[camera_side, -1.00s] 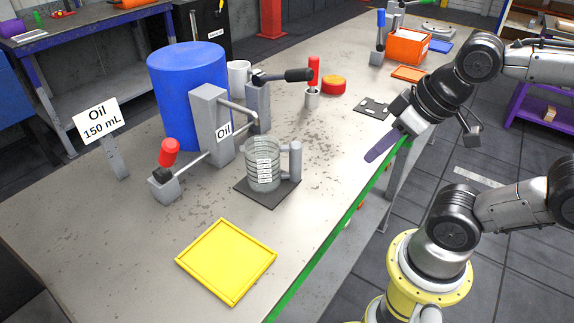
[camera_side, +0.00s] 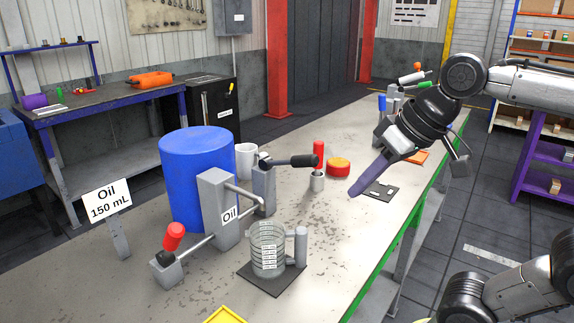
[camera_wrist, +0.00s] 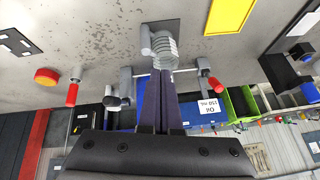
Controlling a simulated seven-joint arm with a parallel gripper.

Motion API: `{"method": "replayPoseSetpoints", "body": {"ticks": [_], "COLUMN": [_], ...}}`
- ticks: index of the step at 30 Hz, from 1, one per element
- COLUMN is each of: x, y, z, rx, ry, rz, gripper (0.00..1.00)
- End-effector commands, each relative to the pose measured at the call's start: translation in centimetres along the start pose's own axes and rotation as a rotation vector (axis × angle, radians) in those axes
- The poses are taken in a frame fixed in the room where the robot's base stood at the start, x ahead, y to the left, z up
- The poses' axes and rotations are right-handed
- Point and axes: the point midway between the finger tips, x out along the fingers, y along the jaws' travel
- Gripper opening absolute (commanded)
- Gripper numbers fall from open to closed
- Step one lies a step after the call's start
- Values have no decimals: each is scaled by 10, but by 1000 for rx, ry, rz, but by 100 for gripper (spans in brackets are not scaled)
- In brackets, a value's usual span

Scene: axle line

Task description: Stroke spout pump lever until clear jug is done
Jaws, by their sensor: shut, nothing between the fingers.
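The spout pump is a grey post (camera_side: 217,207) marked "Oil" in front of a blue drum (camera_side: 192,165). Its spout points toward the clear jug. One lever with a red grip (camera_side: 173,237) stands on a low block at the left; another with a black handle (camera_side: 290,161) is on a grey block behind the post. The clear jug (camera_side: 267,247) with graduations stands upright on a dark pad (camera_side: 288,273); its liquid level cannot be made out. A sign (camera_side: 107,199) reads "Oil 150 mL". My gripper (camera_side: 358,190) is shut and empty, above the bench right of the jug, apart from everything.
A yellow tray (camera_side: 226,315) lies at the near edge. A red-handled post (camera_side: 318,160), a red round button (camera_side: 338,167) and a dark plate (camera_side: 378,191) are farther back. A white mug (camera_side: 246,160) stands by the drum. The bench between jug and gripper is clear.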

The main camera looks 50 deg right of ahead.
Motion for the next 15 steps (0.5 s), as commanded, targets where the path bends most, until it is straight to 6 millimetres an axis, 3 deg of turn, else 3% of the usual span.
{"method": "replayPoseSetpoints", "body": {"ticks": [1,8,15], "x": [-6,-20,-14], "y": [-3,-12,-8], "z": [-20,-98,-180], "rx": [30,151,270], "ry": [2,7,2], "rz": [-4,-21,-31], "gripper": [0,0,0]}}
